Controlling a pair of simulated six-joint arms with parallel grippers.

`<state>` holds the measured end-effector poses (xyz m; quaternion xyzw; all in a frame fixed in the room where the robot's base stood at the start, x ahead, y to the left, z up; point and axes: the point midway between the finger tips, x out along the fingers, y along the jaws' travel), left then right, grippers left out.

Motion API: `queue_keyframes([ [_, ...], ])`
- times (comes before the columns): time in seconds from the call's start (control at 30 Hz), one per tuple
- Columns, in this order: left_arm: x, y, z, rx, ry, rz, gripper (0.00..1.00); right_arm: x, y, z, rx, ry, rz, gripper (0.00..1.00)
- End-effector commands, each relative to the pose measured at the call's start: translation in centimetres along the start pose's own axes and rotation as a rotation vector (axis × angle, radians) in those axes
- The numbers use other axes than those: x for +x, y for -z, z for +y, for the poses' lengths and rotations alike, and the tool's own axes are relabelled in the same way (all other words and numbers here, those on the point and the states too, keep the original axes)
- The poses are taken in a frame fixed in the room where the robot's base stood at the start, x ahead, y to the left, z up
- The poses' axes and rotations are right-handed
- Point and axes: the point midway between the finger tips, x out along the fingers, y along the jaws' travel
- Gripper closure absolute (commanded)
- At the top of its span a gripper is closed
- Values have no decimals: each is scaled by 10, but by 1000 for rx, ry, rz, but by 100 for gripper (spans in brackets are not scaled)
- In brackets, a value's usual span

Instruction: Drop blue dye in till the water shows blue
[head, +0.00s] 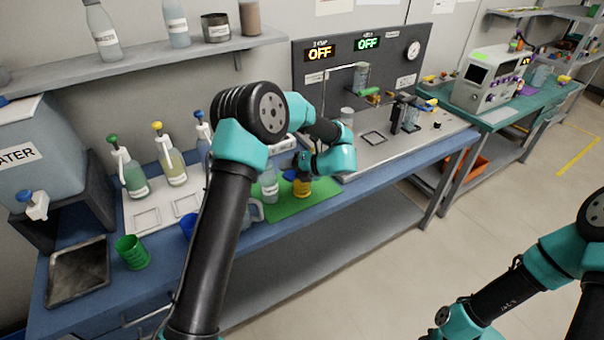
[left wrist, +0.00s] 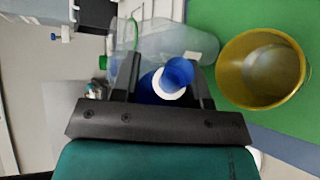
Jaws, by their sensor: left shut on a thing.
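My left gripper (head: 304,162) is over the green mat, mostly hidden by its own arm in the head view. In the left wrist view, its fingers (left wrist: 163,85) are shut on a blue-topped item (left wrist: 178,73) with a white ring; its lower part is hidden. A yellow cup (head: 301,188) stands on the mat just below the gripper. In the left wrist view the yellow cup (left wrist: 262,70) is right of the held item, and its contents look pale. A blue-capped bottle (head: 203,130) stands behind my left arm. My right gripper is out of view.
A clear bottle (head: 268,186) stands left of the yellow cup, and a clear vessel (left wrist: 180,42) lies close beyond my fingers. Green-topped (head: 134,178) and yellow-topped (head: 172,168) bottles, a green cup (head: 132,252) and a water tank (head: 45,150) are left. Bare green mat (head: 318,200) shows right.

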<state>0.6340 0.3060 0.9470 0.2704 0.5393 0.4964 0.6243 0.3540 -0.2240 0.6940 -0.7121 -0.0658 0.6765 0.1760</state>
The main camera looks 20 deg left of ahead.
Motion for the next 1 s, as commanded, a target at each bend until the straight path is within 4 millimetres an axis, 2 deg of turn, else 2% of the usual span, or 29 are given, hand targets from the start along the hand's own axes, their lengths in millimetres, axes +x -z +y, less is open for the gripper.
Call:
queue_keyframes([
  [1.0,5,2,0,52,-24,23,83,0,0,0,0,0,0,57],
])
